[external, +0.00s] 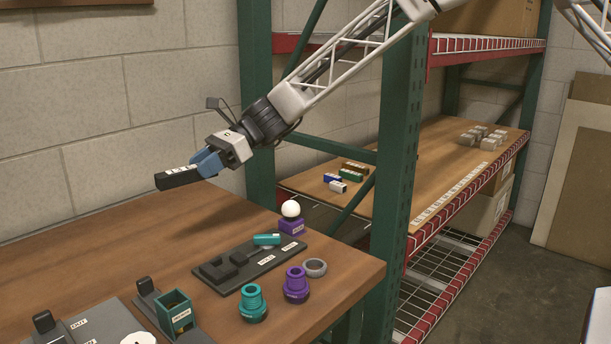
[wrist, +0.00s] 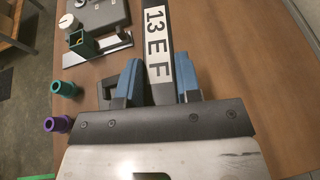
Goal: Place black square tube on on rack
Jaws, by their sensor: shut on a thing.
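The black square tube (external: 177,178) with a white label is held by my gripper (external: 207,163), above the left part of the wooden table. In the wrist view the tube (wrist: 157,12) lies between the blue fingers of my gripper (wrist: 160,85), and its label reads "13EF". The fingers are shut on it. The rack stands at the right, with green posts (external: 397,150) and a wooden shelf (external: 440,150). On the shelf lie several small blocks: brown, green (external: 351,176), blue and white ones near its left end and a group of grey blocks (external: 482,135) at the back.
The table holds a dark tray with a teal piece (external: 266,239), a purple block with a white ball (external: 291,209), teal (external: 252,303) and purple (external: 296,285) stepped parts, a grey ring (external: 314,267) and a teal box (external: 174,313). A green post and brace stand between table and shelf.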

